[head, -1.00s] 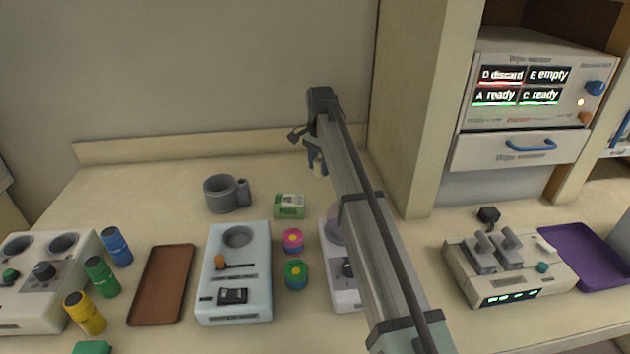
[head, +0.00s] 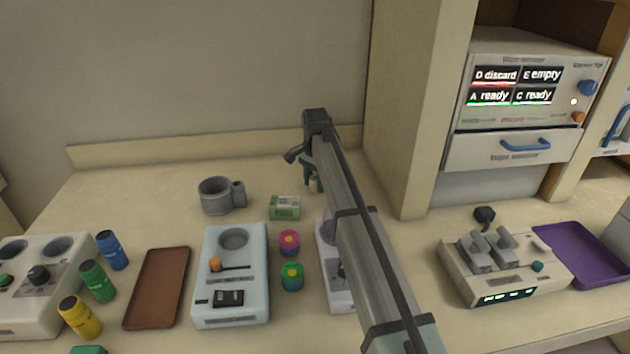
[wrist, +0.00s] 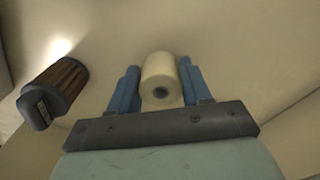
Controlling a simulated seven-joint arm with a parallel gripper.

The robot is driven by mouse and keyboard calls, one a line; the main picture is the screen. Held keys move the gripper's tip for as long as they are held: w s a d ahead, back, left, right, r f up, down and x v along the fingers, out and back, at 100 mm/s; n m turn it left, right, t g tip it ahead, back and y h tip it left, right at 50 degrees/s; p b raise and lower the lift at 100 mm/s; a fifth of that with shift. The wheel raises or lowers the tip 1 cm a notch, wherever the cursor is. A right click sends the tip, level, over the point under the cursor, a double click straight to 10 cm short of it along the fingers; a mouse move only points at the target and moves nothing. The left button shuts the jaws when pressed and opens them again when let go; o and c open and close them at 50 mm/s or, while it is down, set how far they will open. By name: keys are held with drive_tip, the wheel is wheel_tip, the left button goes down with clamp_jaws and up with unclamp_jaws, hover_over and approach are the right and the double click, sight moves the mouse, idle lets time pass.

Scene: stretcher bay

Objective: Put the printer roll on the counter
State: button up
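In the wrist view, the printer roll (wrist: 160,75) is a cream cylinder with a dark hole in its near end. It sits between the two blue fingers of my gripper (wrist: 160,84), which lie against its sides, so my gripper looks shut on it. In the head view, my gripper (head: 313,180) is low over the back of the counter (head: 130,192), right of the green box. The arm hides most of the fingers and the roll there. I cannot tell whether the roll touches the counter.
A grey mug (head: 216,195) and a green box (head: 285,207) stand left of my gripper. Pink (head: 289,241) and green (head: 292,275) round pieces are nearer. A pillar (head: 400,110) rises on the right. A brown ribbed object (wrist: 60,85) shows in the wrist view.

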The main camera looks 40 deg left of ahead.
sight(315, 178)
drive_tip(key=o, duration=0.4)
drive_tip(key=shift+r, duration=0.15)
wheel_tip(315, 178, up, 12)
drive_tip(key=shift+r, duration=0.1)
idle(0.4)
